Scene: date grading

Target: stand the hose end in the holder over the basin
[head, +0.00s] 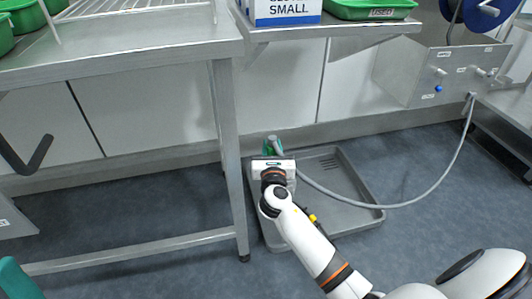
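The grey hose (425,196) runs from a steel panel at the right down to the floor basin and ends at my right gripper. A green and grey piece (270,147), apparently the hose end, shows just beyond the gripper. The basin (372,188) is a shallow grey tray with a ribbed floor, standing on the floor. My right gripper (272,164) is over the basin's far left part, at the hose end. Its fingers are hidden by its own body, so I cannot tell whether it grips the hose. I cannot make out the holder. My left gripper is out of view.
A steel table (150,50) stands at the left, its leg (230,150) close beside the basin. A shelf (290,32) with a box and a green tray overhangs behind. The steel panel (425,72) carries taps and a blue reel. Open floor (440,225) lies right of the basin.

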